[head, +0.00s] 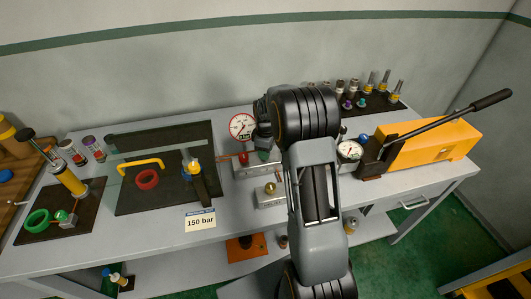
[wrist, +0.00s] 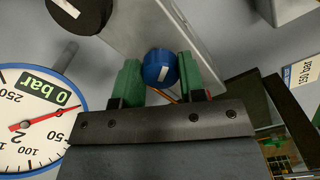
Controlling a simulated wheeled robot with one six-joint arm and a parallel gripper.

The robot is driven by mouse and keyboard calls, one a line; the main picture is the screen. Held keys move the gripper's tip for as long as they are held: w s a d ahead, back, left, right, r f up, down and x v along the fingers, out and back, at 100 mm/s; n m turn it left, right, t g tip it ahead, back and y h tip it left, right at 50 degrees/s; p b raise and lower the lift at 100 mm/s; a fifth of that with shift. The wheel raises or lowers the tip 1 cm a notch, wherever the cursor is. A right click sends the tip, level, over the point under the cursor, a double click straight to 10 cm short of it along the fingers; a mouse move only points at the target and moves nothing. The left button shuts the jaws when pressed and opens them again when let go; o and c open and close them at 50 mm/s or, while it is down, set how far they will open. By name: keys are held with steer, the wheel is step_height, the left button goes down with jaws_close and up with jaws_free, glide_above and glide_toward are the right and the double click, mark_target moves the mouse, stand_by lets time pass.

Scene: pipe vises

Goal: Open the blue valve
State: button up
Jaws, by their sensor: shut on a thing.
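In the head view my arm covers the knob and most of the gripper.
A 150 bar sign (head: 200,220) stands at the bench's front edge. A yellow pump with a long black lever (head: 430,143) and a second gauge (head: 349,151) are to the right. A clear-screened station with a red ring (head: 147,180) is to the left.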

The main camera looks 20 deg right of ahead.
steer(key=n+b, duration=0.1)
steer(key=n, duration=0.3)
steer(key=shift+w+n, duration=0.1)
steer(key=shift+n, duration=0.2)
steer(key=shift+n+b, duration=0.4)
steer(key=shift+n, duration=2.1)
steer(key=o, duration=0.9)
step_height(320, 180, up, 14)
steer(key=shift+f+b, duration=0.1)
steer(key=shift+b, duration=0.3)
